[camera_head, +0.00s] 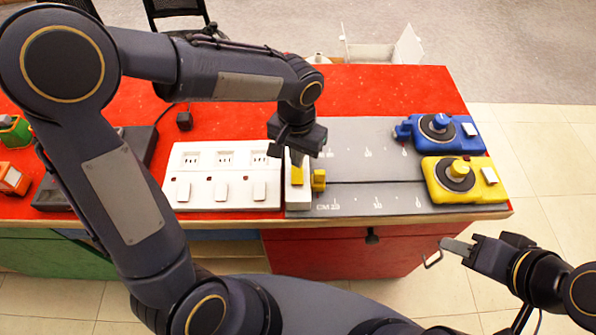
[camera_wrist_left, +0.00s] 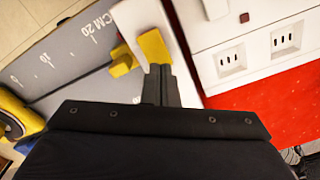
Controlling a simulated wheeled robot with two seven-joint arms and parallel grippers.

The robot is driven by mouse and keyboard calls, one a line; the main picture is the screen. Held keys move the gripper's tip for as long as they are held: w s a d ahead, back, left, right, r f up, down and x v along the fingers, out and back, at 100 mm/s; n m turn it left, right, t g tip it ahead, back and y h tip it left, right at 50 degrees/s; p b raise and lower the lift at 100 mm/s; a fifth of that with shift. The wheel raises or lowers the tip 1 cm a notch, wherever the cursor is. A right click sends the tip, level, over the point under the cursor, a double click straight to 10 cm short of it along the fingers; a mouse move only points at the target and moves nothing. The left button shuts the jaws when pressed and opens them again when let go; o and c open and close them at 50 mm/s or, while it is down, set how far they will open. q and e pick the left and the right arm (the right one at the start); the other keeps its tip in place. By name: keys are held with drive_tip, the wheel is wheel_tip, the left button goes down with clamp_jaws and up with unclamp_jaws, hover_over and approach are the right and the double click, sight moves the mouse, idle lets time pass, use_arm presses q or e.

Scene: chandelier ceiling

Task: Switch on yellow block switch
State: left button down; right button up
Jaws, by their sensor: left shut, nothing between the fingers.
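The yellow block switch (camera_head: 297,176) is a yellow rocker on a narrow white base, at the left edge of the grey board. In the left wrist view the yellow rocker (camera_wrist_left: 153,46) is just beyond my fingertips. My left gripper (camera_head: 298,158) points down at the rocker's far end, shut and empty. Its fingertips (camera_wrist_left: 159,68) look very close to the rocker; I cannot tell whether they touch. My right gripper (camera_head: 455,246) is off the table's front right, away from the switch; I cannot tell whether its fingers are together.
A yellow block (camera_head: 318,180) sits just right of the switch on the slotted grey board (camera_head: 350,150). A white outlet panel (camera_head: 222,178) is on its left. Blue (camera_head: 440,128) and yellow (camera_head: 460,178) knob units stand at the right. The red table (camera_head: 400,88) is clear behind.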

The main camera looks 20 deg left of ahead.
use_arm(q)
drive_tip(key=shift+f+b, duration=0.8)
drive_tip(key=shift+f, duration=0.15)
idle(0.5)
drive_tip(key=shift+r+p, duration=2.85)
drive_tip(key=shift+r, duration=0.7)
drive_tip(key=s+a+r+n+t+h, duration=0.2)
drive_tip(key=s+a+r, duration=0.1)
drive_tip(key=s, duration=0.5)
drive_tip(key=s+a+r+n+t+h, duration=0.1)
drive_tip(key=s+a+r+n+t, duration=0.1)
drive_tip(key=s+a, duration=0.4)
drive_tip(key=shift+s+r+n+t+h, duration=0.35)
drive_tip(key=shift+s+r+t, duration=0.2)
drive_tip(key=shift+s+t, duration=0.4)
